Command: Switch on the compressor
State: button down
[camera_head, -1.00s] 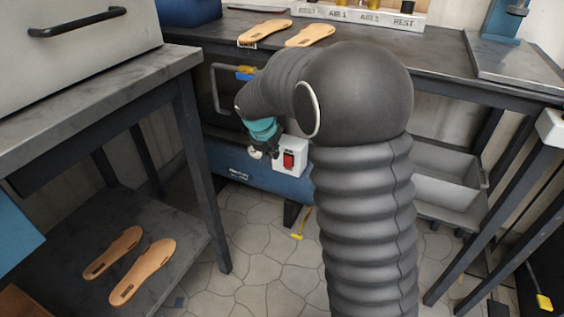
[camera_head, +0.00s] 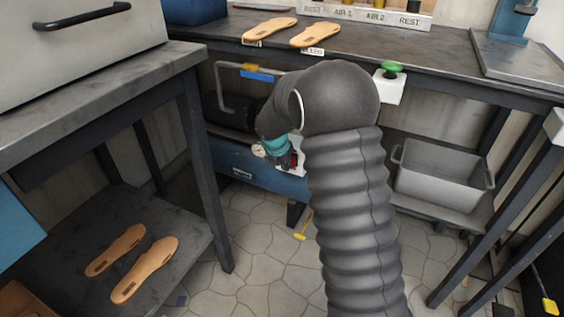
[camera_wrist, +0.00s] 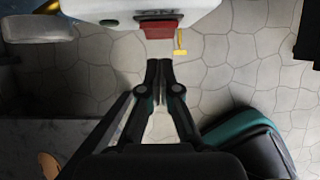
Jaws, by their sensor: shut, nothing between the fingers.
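The compressor has a blue tank (camera_head: 240,174) under the dark bench. Its white switch box (camera_head: 301,172) is partly hidden behind my arm and gripper in the camera_head view. The red switch shows in the wrist view (camera_wrist: 158,29) on the white box (camera_wrist: 190,8), at the top. My gripper (camera_wrist: 160,65) is shut and empty. Its fingertips appear just below the red switch in the wrist view, with a small visible gap; contact does not show. In the camera_head view my gripper (camera_head: 293,158) is in front of the switch box. The switch's position cannot be told.
A round gauge (camera_head: 258,150) is left of my gripper. A green button (camera_head: 391,67) sits on a white box at the bench edge. A grey bin (camera_head: 440,187) stands on the shelf at right. Insoles (camera_head: 315,34) lie on the bench (camera_head: 350,52). A yellow-handled item (camera_head: 303,226) hangs below the compressor.

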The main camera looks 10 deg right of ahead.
jog(key=shift+w+d+f, duration=0.2)
jog(key=shift+w+d, duration=0.2)
jog(key=shift+w, duration=0.05)
jog(key=shift+w+d+f, duration=0.2)
jog(key=shift+w+d, duration=0.15)
jog(key=shift+w, duration=0.1)
jog(key=shift+w+d+f+b, duration=0.1)
jog(key=shift+b, duration=0.65)
jog(key=shift+r+p, duration=0.85)
jog(key=shift+p, duration=0.1)
